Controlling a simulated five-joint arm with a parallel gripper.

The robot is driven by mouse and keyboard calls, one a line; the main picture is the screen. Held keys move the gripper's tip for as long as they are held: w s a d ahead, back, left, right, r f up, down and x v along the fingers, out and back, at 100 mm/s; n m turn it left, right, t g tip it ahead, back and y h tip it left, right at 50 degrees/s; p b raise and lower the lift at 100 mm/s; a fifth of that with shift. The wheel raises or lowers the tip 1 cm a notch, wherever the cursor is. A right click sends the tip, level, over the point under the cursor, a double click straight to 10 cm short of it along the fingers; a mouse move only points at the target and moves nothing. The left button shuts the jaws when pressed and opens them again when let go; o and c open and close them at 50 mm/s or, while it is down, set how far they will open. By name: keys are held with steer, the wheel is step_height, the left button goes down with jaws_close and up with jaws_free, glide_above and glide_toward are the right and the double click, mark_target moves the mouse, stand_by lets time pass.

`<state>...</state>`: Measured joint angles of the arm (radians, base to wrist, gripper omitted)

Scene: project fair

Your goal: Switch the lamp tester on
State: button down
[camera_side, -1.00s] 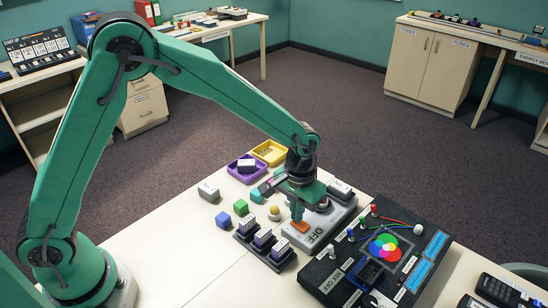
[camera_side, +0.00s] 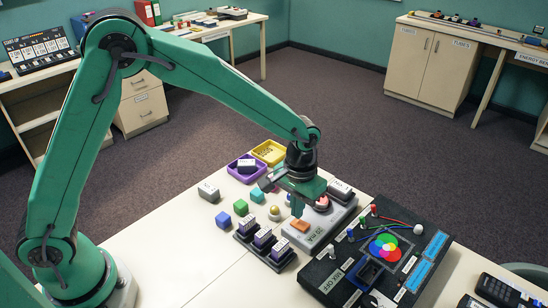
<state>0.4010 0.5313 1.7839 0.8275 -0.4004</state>
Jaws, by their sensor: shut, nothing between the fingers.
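The lamp tester (camera_side: 322,228) is a grey box on the white table, in front of the arm. Its orange switch (camera_side: 300,225) is on the near left part of its top. The small display beside the switch now shows what looks like "20 mA"; the text is small. A round reddish part (camera_side: 322,204) shows on the box, partly behind my gripper. My gripper (camera_side: 297,212) is shut and empty, pointing down just above the orange switch, apart from it as far as I can see.
A black board (camera_side: 335,272) with a colour disc and a "MIX OFF" label lies to the right. A dark rack (camera_side: 282,262) with several modules stands at the near left. Coloured cubes, a purple tray (camera_side: 232,169) and a yellow tray (camera_side: 283,160) lie behind. The table's front left is clear.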

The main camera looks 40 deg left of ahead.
mark_target(296, 221)
steer(key=shift+r, duration=2.65)
steer(key=s+a+r+t, duration=0.3)
steer(key=s+a+r, duration=0.4)
steer(key=a+r, duration=0.35)
steer(key=s+a+r+t, duration=0.1)
steer(key=s+a, duration=0.3)
steer(key=s, duration=0.2)
steer(key=s+a+r+t, duration=0.1)
steer(key=s+a+r, duration=0.1)
steer(key=s, duration=0.5)
steer(key=shift+s+a+r+t, duration=0.15)
steer(key=shift+s+a+t, duration=0.15)
steer(key=shift+a, duration=0.55)
